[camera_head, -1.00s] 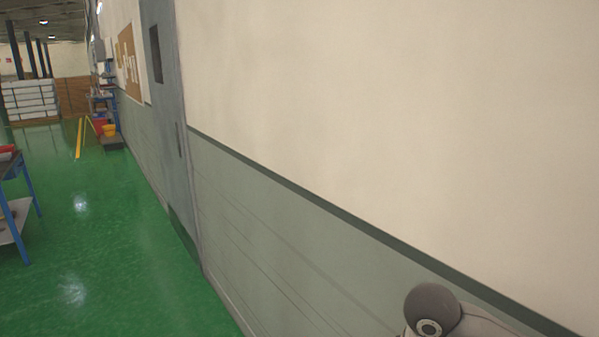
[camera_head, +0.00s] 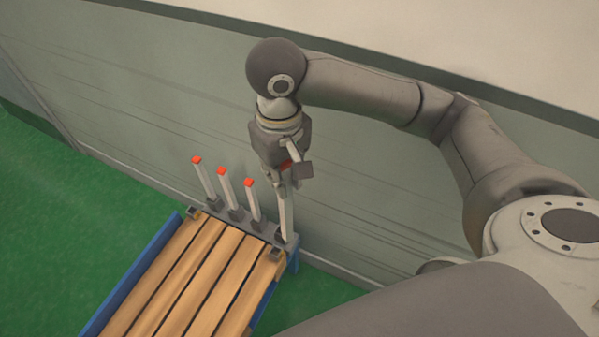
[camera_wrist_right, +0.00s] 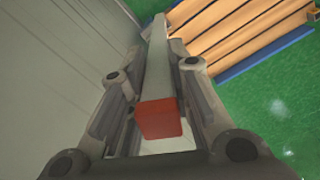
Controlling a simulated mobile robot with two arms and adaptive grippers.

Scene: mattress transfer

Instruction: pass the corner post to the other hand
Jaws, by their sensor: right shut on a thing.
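The corner post (camera_head: 287,215) is a pale upright bar at the right end of a row of posts, at the end of a slatted wooden frame. My right gripper (camera_head: 280,182) is shut on its upper part from above. In the right wrist view the post (camera_wrist_right: 156,65) runs between the fingers of the gripper (camera_wrist_right: 157,75), its red end cap (camera_wrist_right: 160,119) close to the camera. In the head view the post's lower end reaches the dark holder at the frame's end. I cannot tell whether it is still seated there. My left gripper is not in view.
Three more red-capped posts (camera_head: 203,178) stand in holders left of the held one. The slatted frame (camera_head: 193,265) has a blue side rail (camera_head: 130,287). A grey-green wall (camera_head: 130,120) runs close behind. Green floor (camera_head: 45,225) is free at the left.

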